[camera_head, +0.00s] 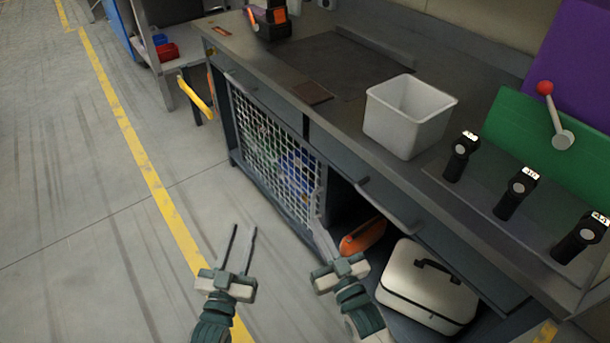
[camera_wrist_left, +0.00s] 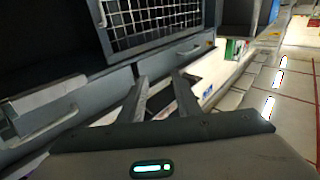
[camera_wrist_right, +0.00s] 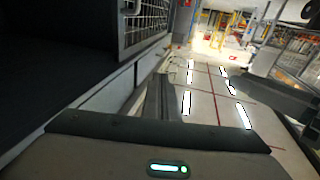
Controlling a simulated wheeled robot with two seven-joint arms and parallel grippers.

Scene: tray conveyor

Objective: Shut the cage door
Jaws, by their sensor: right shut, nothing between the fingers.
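The cage door (camera_head: 275,160) is a pale wire-mesh panel on the left part of the workbench front. It looks flush or nearly flush with the front; I cannot tell if a small gap remains. Items show dimly behind the mesh. The door also shows at the top of the left wrist view (camera_wrist_left: 160,18) and the right wrist view (camera_wrist_right: 145,18). My right gripper (camera_head: 321,230) is shut and empty, close to the door's right lower edge; contact is unclear. My left gripper (camera_head: 243,229) is open and empty, left of the right one, over the floor in front of the bench.
Right of the door is an open compartment with a white case (camera_head: 428,287) and an orange object (camera_head: 363,236). A white bin (camera_head: 408,118) stands on the bench top (camera_head: 330,60). A yellow handle (camera_head: 197,95) sticks out at left. The floor at left is clear.

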